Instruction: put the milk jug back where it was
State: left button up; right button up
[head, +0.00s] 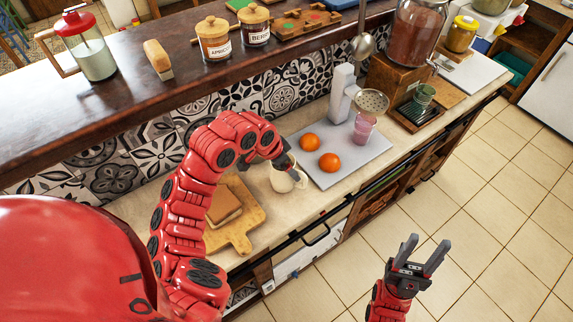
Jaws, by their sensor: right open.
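A small white jug (283,182) stands on or just above the lower counter, beside the grey board. My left gripper (287,165) reaches down to the jug's upper part and overlaps it; whether its fingers are closed on the jug is unclear. My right gripper (427,244) is open and empty over the tiled floor, away from the counter.
A wooden board with a sandwich-like block (225,208) lies left of the jug. The grey board (343,165) holds two oranges (329,162) and a pink glass (364,130) under a strainer. Jars (213,40) stand on the upper shelf (130,105). The floor at right is clear.

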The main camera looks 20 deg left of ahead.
pick_arm(q)
jog(key=shift+f+b, duration=0.35)
jog(key=shift+f, duration=0.25)
jog(key=o, duration=1.3)
jog(key=shift+o, duration=0.2)
jog(key=shift+r, duration=0.1)
